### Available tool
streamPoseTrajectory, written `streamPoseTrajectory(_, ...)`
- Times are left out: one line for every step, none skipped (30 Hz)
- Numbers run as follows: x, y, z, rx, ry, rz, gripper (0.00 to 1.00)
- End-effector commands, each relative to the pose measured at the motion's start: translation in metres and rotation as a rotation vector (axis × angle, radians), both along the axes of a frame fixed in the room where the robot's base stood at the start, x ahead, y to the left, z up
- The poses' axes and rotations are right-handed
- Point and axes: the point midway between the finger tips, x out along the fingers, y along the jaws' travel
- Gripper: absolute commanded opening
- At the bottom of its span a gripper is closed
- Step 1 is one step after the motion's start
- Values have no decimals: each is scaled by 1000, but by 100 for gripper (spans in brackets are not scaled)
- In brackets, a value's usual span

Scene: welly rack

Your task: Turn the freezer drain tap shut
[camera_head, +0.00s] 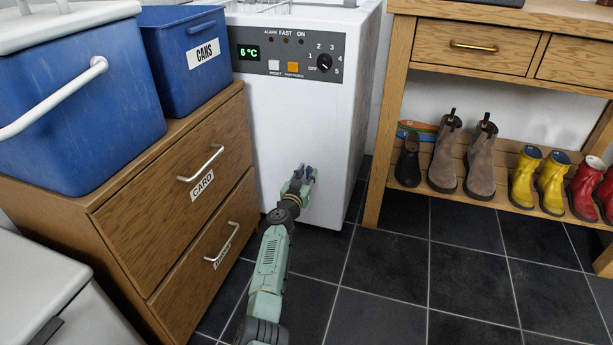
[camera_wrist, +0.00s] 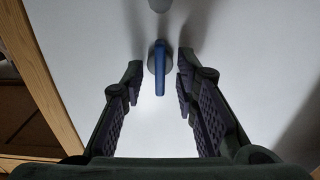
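The white freezer (camera_head: 300,120) stands against the wall, its front facing me. In the wrist view, the drain tap (camera_wrist: 159,72) has a blue lever on a round grey base on the white freezer front (camera_wrist: 80,60). The lever points straight down in that picture. My gripper (camera_wrist: 161,80) is open, one finger on each side of the lever, with gaps showing on both sides. In the head view, my gripper (camera_head: 304,178) is at the lower freezer front and hides the tap, which I cannot make out clearly there.
A grey round piece (camera_wrist: 159,5) is above the tap.

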Motion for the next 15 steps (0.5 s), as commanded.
streamPoseTrajectory(0,0,0,0,0,0,24)
streamPoseTrajectory(0,0,0,0,0,0,22)
streamPoseTrajectory(0,0,0,0,0,0,20)
streamPoseTrajectory(0,0,0,0,0,0,18)
streamPoseTrajectory(0,0,0,0,0,0,16)
streamPoseTrajectory(0,0,0,0,0,0,13)
streamPoseTrajectory(0,0,0,0,0,0,11)
streamPoseTrajectory(0,0,0,0,0,0,9)
streamPoseTrajectory(0,0,0,0,0,0,6)
streamPoseTrajectory(0,0,0,0,0,0,4)
streamPoseTrajectory(0,0,0,0,0,0,2)
streamPoseTrajectory(0,0,0,0,0,0,0)
streamPoseTrajectory(0,0,0,0,0,0,0)
streamPoseTrajectory(0,0,0,0,0,0,0)
streamPoseTrajectory(0,0,0,0,0,0,0)
